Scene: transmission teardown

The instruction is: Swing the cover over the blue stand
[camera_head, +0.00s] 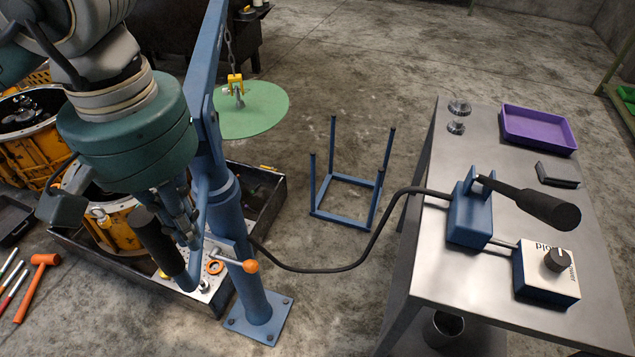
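The cover, a flat green disc (252,112), hangs level from a chain with a yellow hook block (236,85) under the blue crane's boom. The crane's upright column (224,210) stands on a bolted square foot. The blue stand (345,181), an open four-legged frame, is on the floor right of and nearer than the cover; the cover is not above it. My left gripper (178,218) is beside the crane column, close to a black cylindrical grip (158,243). Its fingers overlap the grip and crane parts, so its closure is unclear. My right gripper is out of view.
An orange-handled lever (248,266) juts from the column. Orange housings (35,145) and a dark tray (262,210) lie left. A steel table (480,120) at right carries a purple tray (540,128) and a blue device (470,215) whose cable (340,268) runs left. Floor around the stand is mostly clear.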

